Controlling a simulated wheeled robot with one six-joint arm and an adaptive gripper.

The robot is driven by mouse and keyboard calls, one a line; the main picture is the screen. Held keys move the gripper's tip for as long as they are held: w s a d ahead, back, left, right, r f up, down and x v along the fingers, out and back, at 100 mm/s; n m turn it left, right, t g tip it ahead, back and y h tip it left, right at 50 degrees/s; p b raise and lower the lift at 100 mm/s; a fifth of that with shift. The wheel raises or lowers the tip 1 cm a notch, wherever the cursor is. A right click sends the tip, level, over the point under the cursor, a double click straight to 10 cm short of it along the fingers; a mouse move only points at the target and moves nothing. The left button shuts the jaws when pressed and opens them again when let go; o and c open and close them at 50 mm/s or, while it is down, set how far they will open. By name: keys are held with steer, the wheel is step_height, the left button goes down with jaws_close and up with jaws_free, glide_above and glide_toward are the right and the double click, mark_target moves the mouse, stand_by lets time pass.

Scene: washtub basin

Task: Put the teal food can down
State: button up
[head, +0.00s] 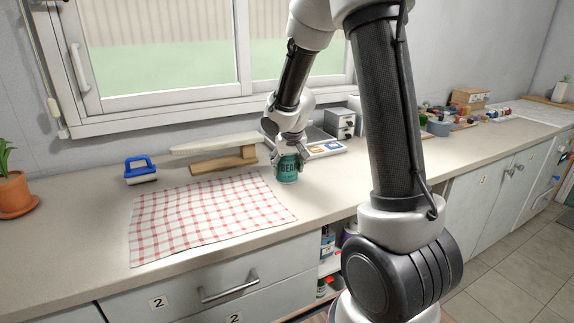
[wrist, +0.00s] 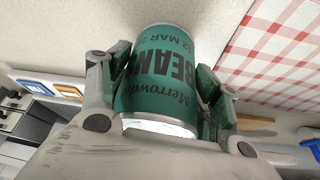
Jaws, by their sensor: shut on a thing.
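The teal food can (head: 288,170) is labelled BEANS and shows upright in the head view, low over or on the counter just right of the checked cloth. My gripper (head: 289,158) is shut on it from above, with a finger on either side. In the wrist view the can (wrist: 160,70) fills the middle between the two fingers of my gripper (wrist: 160,90). I cannot tell whether the can's base touches the counter.
A red-and-white checked cloth (head: 205,215) lies left of the can on the counter (head: 335,190). A blue-handled brush (head: 140,169) and a small ironing board (head: 215,145) stand behind the cloth. A tray with coloured cards (head: 325,149) lies behind the can. Counter right of the can is bare.

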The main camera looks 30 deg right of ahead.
steer(key=shift+f, duration=0.1)
steer(key=o, duration=1.7)
